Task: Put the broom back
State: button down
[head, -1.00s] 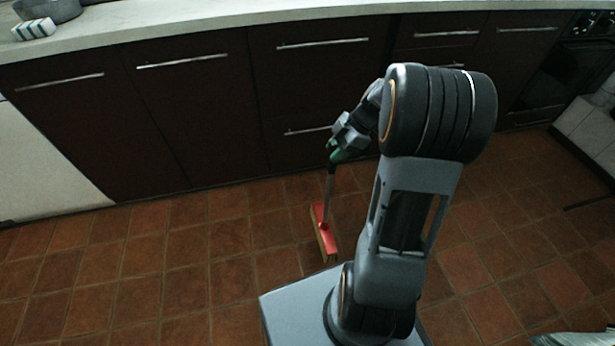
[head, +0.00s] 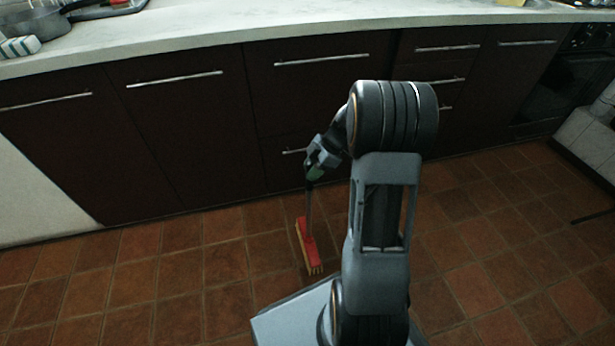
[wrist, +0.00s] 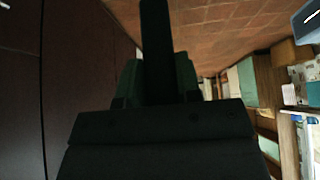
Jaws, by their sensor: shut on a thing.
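The broom (head: 308,246) has a red head with pale bristles, a thin grey stick and a green grip at the top. It hangs nearly upright in front of the dark cabinets, its head low over the tiled floor; I cannot tell whether it touches the tiles. My gripper (head: 316,170) is shut on the broom at its green grip.
Dark cabinets (head: 180,140) with metal handles run along the back under a pale counter (head: 250,22). A pan (head: 40,20) and a striped sponge (head: 18,47) are on the counter at left. An oven (head: 565,85) stands at right. Tiled floor (head: 180,270) is clear at left.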

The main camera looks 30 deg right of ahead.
jog(key=f, duration=0.1)
jog(key=w+f+b, duration=0.1)
jog(key=f, duration=0.2)
jog(key=shift+w+a, duration=0.15)
jog(key=shift+a, duration=0.15)
jog(key=shift+d+f, duration=0.15)
jog(key=shift+f, duration=0.1)
jog(key=shift+f+b, duration=0.15)
jog(key=shift+b, duration=0.25)
jog(key=c, duration=0.8)
grip_release()
